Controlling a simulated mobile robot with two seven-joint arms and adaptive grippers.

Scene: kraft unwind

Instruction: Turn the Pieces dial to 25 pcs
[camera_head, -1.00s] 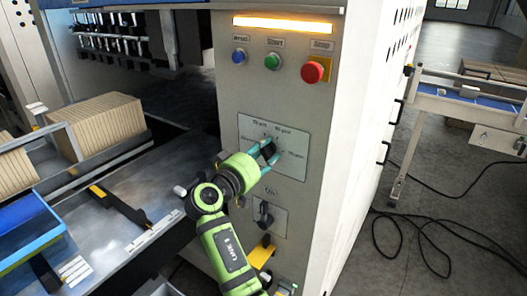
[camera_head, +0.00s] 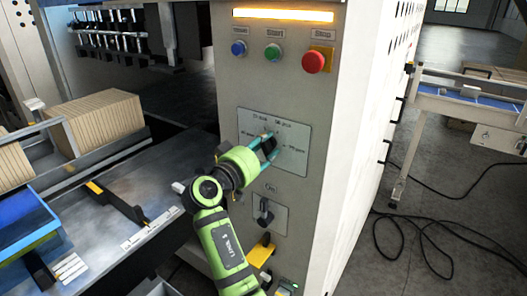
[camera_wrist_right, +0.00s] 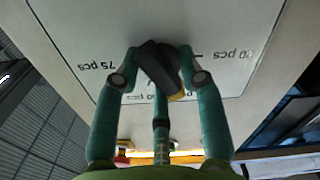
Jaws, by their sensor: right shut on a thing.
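The Pieces dial is a black knob (camera_head: 268,146) on a pale label plate (camera_head: 293,158) on the grey machine front. My right gripper (camera_head: 264,149) is closed around it, its teal fingers at the knob's sides. In the right wrist view the black knob (camera_wrist_right: 160,66) sits slanted between the fingertips of the gripper (camera_wrist_right: 160,75), with a yellowish patch at its lower end. Upside down there, "75 pcs" (camera_wrist_right: 101,74) reads at left; a label at right (camera_wrist_right: 232,54) is only partly legible. The knob's exact setting cannot be told. My left gripper is not in view.
Blue (camera_head: 238,48), green (camera_head: 273,53) and red (camera_head: 313,62) buttons sit above the plate, under a lit amber strip (camera_head: 283,15). A black rotary switch (camera_head: 264,211) is below. Stacked brown sheets (camera_head: 100,124) and a blue tray (camera_head: 27,222) are at left.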

